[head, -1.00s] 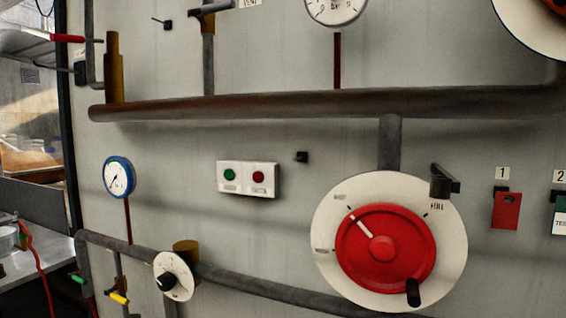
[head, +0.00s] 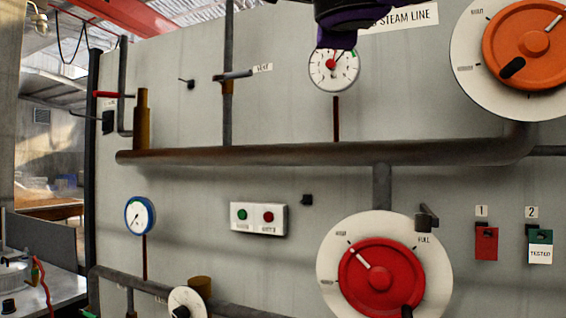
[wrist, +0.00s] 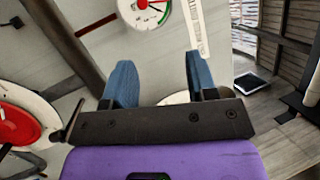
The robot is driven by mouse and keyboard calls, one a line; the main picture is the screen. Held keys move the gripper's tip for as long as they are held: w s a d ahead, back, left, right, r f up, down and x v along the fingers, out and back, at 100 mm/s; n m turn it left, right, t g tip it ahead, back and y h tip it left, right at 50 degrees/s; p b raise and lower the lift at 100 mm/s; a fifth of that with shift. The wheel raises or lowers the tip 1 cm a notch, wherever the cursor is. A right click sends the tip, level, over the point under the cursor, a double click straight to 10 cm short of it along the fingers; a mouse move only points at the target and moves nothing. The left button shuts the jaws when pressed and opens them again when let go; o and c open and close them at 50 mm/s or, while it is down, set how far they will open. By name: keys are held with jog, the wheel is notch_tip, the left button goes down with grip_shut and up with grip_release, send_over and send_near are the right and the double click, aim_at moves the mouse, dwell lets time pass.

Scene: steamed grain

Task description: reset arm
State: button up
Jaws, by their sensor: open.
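My gripper (wrist: 160,64) shows in the wrist view with its two blue fingers spread apart and nothing between them. It is open and empty, in front of the grey panel. In the head view a dark and purple part of my arm (head: 345,18) hangs at the top, overlapping the upper edge of a white gauge (head: 347,73). The fingers cannot be made out there. The same kind of gauge face shows beyond the fingers in the wrist view (wrist: 143,10).
The panel bears a thick horizontal pipe (head: 270,154), a red wheel dial (head: 360,280), an orange wheel dial (head: 525,50), a green-and-red button box (head: 258,218), a blue-rimmed gauge (head: 139,216) and a red tag (head: 486,243). A bench (head: 60,290) stands at lower left.

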jog(key=s+d+f+n+g+y, duration=0.1)
jog(key=d+f+n+g+y, duration=0.3)
jog(key=f+n, duration=0.6)
jog(key=s+d+f+n+g+y, duration=0.1)
jog(key=d+f+n+g+y, duration=0.25)
jog(key=f+n, duration=0.65)
jog(key=s+d+f+g+h, duration=0.2)
jog(key=s+d+f+g, duration=0.2)
jog(key=s+d+f, duration=0.3)
jog(key=s+d+f+g+h, duration=0.3)
jog(key=s+d+f, duration=0.4)
jog(key=f, duration=1)
jog(key=shift+d+g, duration=0.25)
jog(key=shift+g, duration=0.5)
jog(key=shift+f, duration=0.1)
